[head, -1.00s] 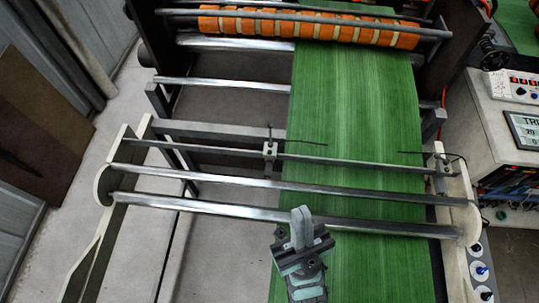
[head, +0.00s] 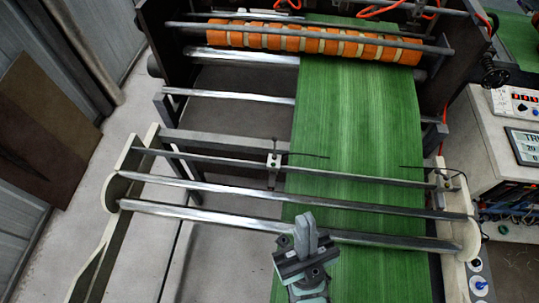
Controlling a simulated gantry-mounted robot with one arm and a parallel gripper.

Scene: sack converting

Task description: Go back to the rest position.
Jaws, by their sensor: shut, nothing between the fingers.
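My gripper (head: 305,232) is at the lower middle of the head view, pointing up the picture. Its fingers are together with nothing between them. It appears in front of the left part of the green sack web (head: 360,120) and overlaps the nearest metal roller (head: 220,219) in the picture. I cannot tell its height above the web or whether it touches anything.
The web runs from the orange-banded roller (head: 320,42) down under several metal bars. A small sensor block (head: 273,161) with thin wires sits on one bar. A control cabinet (head: 480,165) stands at right. Bare floor (head: 110,190) lies at left.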

